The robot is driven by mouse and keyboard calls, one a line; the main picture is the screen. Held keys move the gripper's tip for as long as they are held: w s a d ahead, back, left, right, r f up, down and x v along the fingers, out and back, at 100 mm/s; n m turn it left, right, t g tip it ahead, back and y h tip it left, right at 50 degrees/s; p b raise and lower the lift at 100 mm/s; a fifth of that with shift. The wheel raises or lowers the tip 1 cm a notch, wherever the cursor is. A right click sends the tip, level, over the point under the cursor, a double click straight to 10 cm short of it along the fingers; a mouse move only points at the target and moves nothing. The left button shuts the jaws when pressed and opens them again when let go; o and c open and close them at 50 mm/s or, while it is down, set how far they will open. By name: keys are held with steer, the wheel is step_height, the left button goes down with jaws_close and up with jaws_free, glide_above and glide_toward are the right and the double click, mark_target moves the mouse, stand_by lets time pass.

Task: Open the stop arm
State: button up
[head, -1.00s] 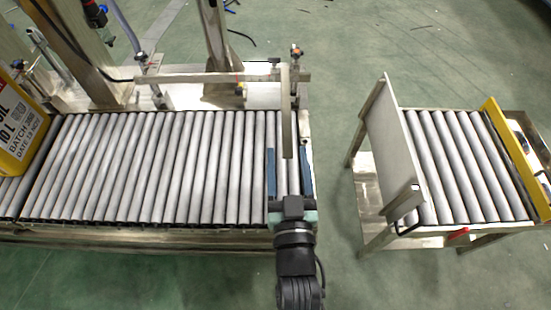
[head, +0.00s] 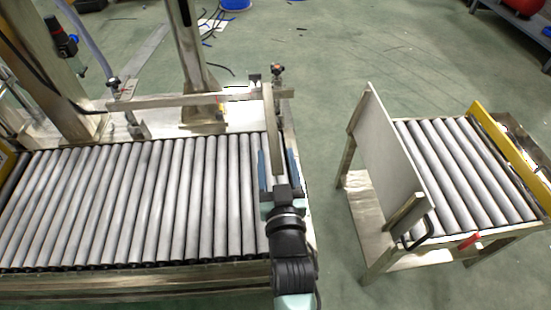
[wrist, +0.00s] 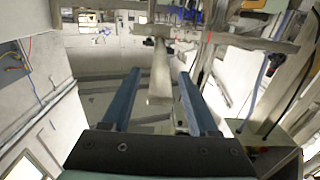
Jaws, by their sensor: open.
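The stop arm (head: 269,108) is a flat metal bar across the right end of the roller conveyor, reaching toward me from a pivot post at the back. My gripper (head: 277,153) is open, with its two blue fingers near the bar's near end, one on each side of it in the head view. The wrist view shows the bar's end (wrist: 160,85) between the two open fingers (wrist: 160,73). A gap shows on each side, and I see no contact. The bar's lower end is partly unclear near the fingers.
The roller conveyor (head: 150,200) lies to the left, with a metal rail (head: 180,98) along its back. A separate roller cart (head: 465,170) with an upright plate (head: 385,160) stands at the right. Open green floor lies between them. A yellow container (head: 5,160) shows at the left edge.

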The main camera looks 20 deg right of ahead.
steer(key=shift+x, duration=0.95)
jaws_close()
stand_by(0.8)
